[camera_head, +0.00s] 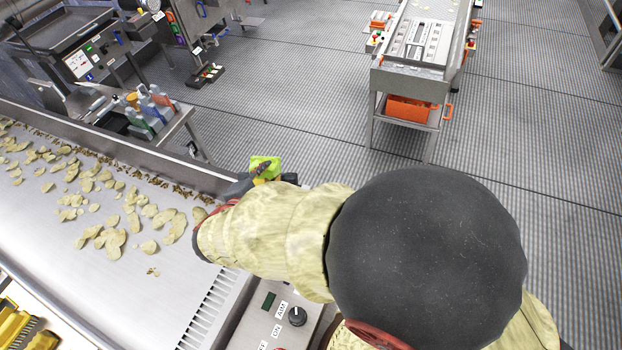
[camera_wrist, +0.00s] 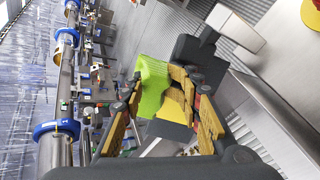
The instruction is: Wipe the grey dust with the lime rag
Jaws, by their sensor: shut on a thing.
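My gripper (camera_head: 266,176) is at the far right end of the conveyor, near its side wall. It is shut on the lime rag (camera_head: 258,162), which sticks out beyond the fingers. In the wrist view the rag (camera_wrist: 153,84) shows bright green between the yellow-padded fingers of my gripper (camera_wrist: 160,105). My arm hides part of the gripper and the conveyor end in the head view. I cannot make out grey dust in either view.
Potato chips lie scattered on the steel conveyor (camera_head: 120,270), with brown bits along its far wall. A side table with bottles (camera_head: 152,108) stands beyond it. A steel machine with an orange bin (camera_head: 410,110) stands at the back right. The grated floor (camera_head: 300,80) between is clear.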

